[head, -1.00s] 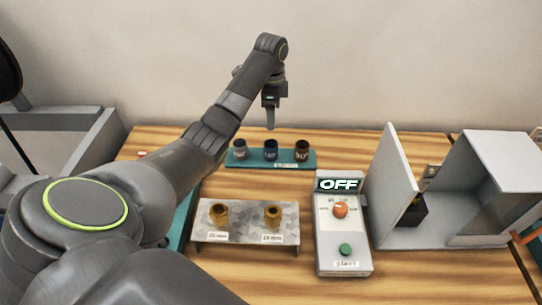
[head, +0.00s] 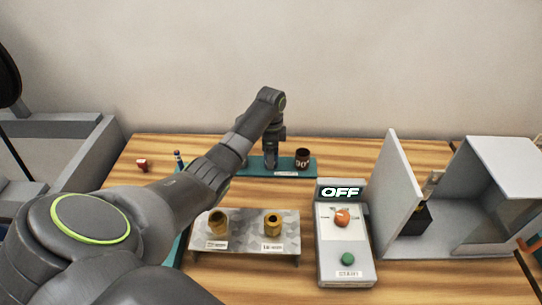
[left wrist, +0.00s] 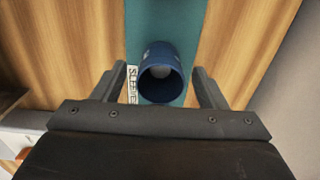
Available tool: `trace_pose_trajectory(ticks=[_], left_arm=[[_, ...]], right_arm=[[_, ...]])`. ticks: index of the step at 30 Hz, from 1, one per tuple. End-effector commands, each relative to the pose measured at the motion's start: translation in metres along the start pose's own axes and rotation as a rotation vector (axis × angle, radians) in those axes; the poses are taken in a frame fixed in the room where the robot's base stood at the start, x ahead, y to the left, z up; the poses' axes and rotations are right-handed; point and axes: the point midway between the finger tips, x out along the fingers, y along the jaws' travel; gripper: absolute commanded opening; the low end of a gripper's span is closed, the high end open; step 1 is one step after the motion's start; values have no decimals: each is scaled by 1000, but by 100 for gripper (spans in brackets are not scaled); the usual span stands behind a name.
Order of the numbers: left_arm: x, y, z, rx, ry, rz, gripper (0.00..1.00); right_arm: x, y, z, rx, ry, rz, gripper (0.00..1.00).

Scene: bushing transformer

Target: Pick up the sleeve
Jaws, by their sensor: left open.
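The blue sleeve (left wrist: 161,75) stands on the teal tray (left wrist: 163,22) and shows its round open end in the left wrist view. My left gripper (left wrist: 160,72) is open, with one finger on each side of the blue sleeve. In the head view my left gripper (head: 270,160) is low over the tray (head: 312,169) and hides the blue sleeve. The dark brown sleeve (head: 302,158) stands just to its right. The grey sleeve is hidden behind my left arm. My right gripper is not in view.
A grey stand (head: 246,227) with two brass bushings (head: 218,222) (head: 272,223) is in front of the tray. A control box (head: 345,240) reading OFF stands right of it, beside a grey open-door enclosure (head: 485,190). A small red object (head: 142,165) lies far left.

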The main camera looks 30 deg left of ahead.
Motion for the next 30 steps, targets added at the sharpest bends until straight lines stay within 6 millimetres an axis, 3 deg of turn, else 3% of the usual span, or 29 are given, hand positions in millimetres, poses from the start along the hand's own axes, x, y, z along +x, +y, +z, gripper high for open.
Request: trace_pose_trajectory(ticks=[8, 18, 26, 30], left_arm=[[4, 0, 0, 0, 0, -1, 65], [3, 0, 0, 0, 0, -1, 21], [2, 0, 0, 0, 0, -1, 19], [-13, -1, 0, 0, 1, -5, 19]], right_arm=[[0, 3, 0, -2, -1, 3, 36], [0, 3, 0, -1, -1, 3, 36], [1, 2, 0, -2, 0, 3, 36], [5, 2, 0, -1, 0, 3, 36]])
